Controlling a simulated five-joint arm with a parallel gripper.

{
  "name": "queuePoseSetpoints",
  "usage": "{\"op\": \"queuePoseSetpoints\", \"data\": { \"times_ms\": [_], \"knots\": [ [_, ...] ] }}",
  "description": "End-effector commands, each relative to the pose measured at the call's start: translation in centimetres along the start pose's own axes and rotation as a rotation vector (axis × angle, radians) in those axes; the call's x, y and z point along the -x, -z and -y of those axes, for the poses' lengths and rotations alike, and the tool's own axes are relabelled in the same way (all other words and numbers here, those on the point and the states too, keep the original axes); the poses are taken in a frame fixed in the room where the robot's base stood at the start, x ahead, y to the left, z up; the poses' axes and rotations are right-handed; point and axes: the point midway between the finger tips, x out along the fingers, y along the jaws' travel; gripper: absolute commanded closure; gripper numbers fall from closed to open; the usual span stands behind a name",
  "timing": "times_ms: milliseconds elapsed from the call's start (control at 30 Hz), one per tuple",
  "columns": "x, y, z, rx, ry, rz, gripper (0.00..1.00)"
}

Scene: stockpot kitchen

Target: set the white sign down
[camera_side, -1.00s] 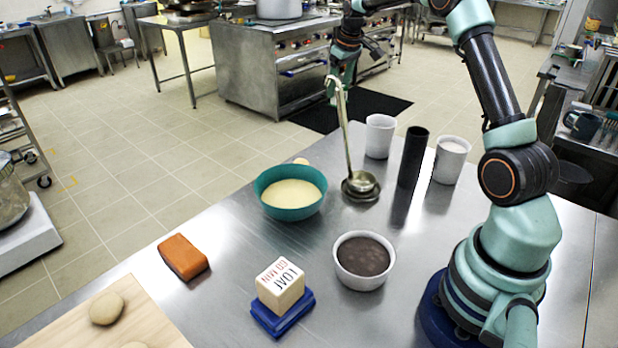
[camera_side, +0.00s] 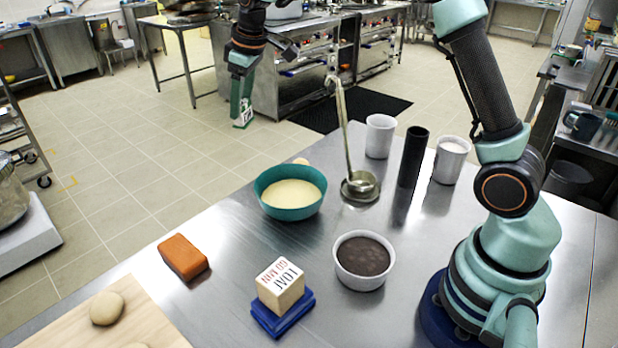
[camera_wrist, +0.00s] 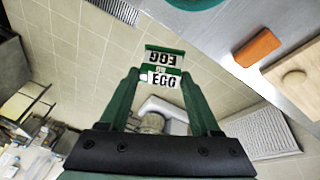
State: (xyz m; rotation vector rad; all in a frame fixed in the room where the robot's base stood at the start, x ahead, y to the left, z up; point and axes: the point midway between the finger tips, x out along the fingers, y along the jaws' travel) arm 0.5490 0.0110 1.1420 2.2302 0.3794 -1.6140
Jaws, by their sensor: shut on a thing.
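My gripper (camera_side: 241,112) is raised beyond the back left edge of the steel table, fingers pointing down, and also shows in the wrist view (camera_wrist: 161,78). It is shut on a small white sign (camera_wrist: 163,81) lettered "EGG", with green parts and a second "EGG" face. In the side view the sign (camera_side: 243,120) is a small white patch at the fingertips. It is held in the air, with floor tiles behind it in the picture.
The steel table (camera_side: 225,265) holds a teal bowl (camera_side: 285,214), a ladle on a stand (camera_side: 345,135), white cups, a black cylinder (camera_side: 413,157), a dark-filled bowl (camera_side: 364,283), a lettered block (camera_side: 281,289), and an orange block (camera_side: 183,257). Bare steel lies around the orange block.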

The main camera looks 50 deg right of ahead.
Motion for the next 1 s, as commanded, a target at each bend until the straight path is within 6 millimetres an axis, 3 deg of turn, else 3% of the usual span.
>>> {"op": "queuePoseSetpoints", "data": {
  "times_ms": [33,200,400,567,1000],
  "knots": [
    [0.2,0.8,2.6,0.045,0.014,-0.007,0.9],
    [0.7,2.2,9.3,0.158,0.049,-0.023,0.9],
    [1.1,2.6,13.6,0.231,0.073,-0.033,0.9],
    [0.0,2.2,14.7,0.246,0.078,-0.031,0.9],
    [-9.9,-0.9,15.9,0.244,0.079,-0.027,0.9]
  ]
}}
